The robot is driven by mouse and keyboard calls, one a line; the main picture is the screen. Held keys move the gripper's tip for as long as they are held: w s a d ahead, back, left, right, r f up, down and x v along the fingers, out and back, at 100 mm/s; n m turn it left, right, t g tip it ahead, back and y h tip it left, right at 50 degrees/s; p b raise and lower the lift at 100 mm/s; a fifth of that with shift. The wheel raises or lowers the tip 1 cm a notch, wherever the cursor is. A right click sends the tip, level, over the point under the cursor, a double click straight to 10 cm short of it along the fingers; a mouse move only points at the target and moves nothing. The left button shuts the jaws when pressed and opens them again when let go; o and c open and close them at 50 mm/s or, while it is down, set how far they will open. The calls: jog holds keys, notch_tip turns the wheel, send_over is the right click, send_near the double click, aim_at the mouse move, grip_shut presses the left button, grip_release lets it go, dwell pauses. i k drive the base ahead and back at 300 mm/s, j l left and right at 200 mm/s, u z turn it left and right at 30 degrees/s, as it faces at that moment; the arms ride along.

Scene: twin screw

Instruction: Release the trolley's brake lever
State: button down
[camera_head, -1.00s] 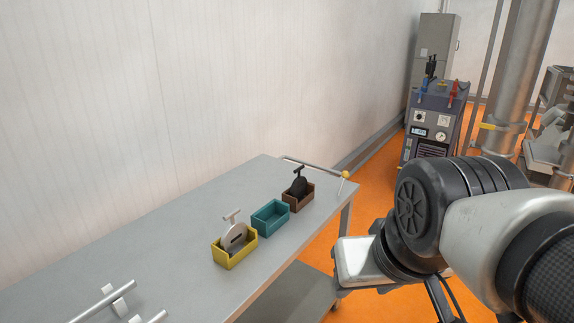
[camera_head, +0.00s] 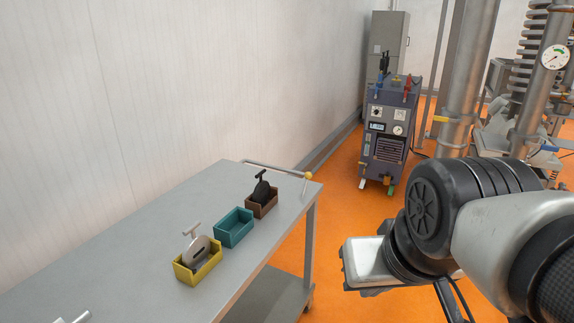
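A long grey metal trolley-like table (camera_head: 120,254) runs from the lower left to the middle. A thin rod with a yellow ball knob (camera_head: 308,176) lies along its far end; I cannot tell if it is the brake lever. A dark blue machine cart (camera_head: 388,135) stands on the floor beyond, with a small white piece (camera_head: 362,184) and an orange-and-green piece at its foot. These are too small to tell as a lever. My arm comes in from the right, bent, clear of both. My gripper's fingertips are out of the picture.
On the table stand a yellow box (camera_head: 199,271) with a grey metal part, an empty teal box (camera_head: 233,228) and a brown box (camera_head: 262,204) with a black part. Steel columns (camera_head: 462,85) stand at the right. The orange floor (camera_head: 335,205) is clear between table and cart.

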aim_at(307, 175)
jog(key=i+l+u, duration=0.15)
jog(key=i+l, duration=0.55)
jog(key=i+l+u, duration=0.1)
jog(key=i+l, duration=0.55)
jog(key=l, duration=0.2)
